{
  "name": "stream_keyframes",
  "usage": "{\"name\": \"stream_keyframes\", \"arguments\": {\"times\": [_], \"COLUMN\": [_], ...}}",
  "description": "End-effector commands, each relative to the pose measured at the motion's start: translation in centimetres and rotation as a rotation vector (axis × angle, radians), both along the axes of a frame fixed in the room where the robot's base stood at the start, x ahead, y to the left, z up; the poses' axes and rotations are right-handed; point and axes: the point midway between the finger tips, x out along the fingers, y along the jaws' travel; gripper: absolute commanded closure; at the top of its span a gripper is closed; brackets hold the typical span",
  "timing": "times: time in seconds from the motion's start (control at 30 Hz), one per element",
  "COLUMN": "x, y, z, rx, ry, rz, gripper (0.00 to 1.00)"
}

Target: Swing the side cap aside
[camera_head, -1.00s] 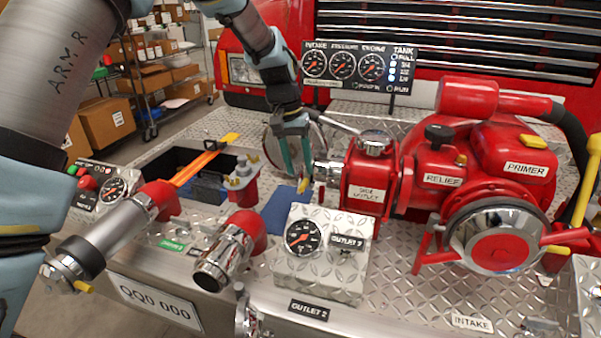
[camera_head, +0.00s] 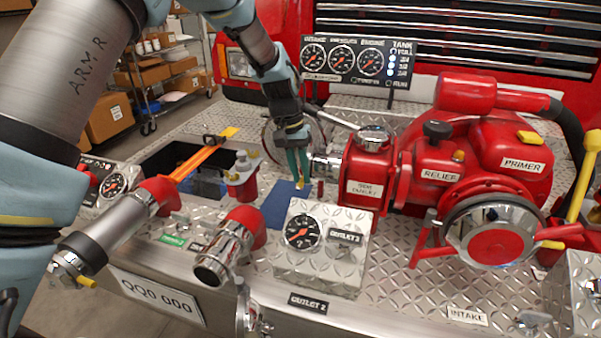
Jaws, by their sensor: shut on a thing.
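The chrome side outlet (camera_head: 323,166) sticks out to the left from the red pump block (camera_head: 372,180) labelled as the side outlet. My gripper (camera_head: 298,172) reaches down from above at the left end of this outlet. Its teal fingers are close together and shut on the side cap. The cap is mostly hidden by the fingers; a small yellow tab (camera_head: 299,185) shows at their tips. I cannot tell how far the cap is turned from the outlet mouth.
The outlet 2 gauge box (camera_head: 318,255) stands in front of my gripper. A red and chrome elbow pipe (camera_head: 228,250) and a red valve stand (camera_head: 243,180) are to the left. The gauge panel (camera_head: 360,65) is behind. A blue patch (camera_head: 283,207) of deck lies below.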

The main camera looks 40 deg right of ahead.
Motion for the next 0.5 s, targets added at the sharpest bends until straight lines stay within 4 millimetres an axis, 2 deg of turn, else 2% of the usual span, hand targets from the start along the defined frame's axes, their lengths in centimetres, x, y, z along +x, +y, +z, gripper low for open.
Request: {"name": "stream_keyframes", "arguments": {"times": [0.07,0.5], "x": [0.01,0.01], "y": [-0.01,0.0], "z": [0.02,0.04], "rx": [0.0,0.0], "ry": [0.0,0.0], "rz": [0.0,0.0], "gripper": [1.0,1.0]}}
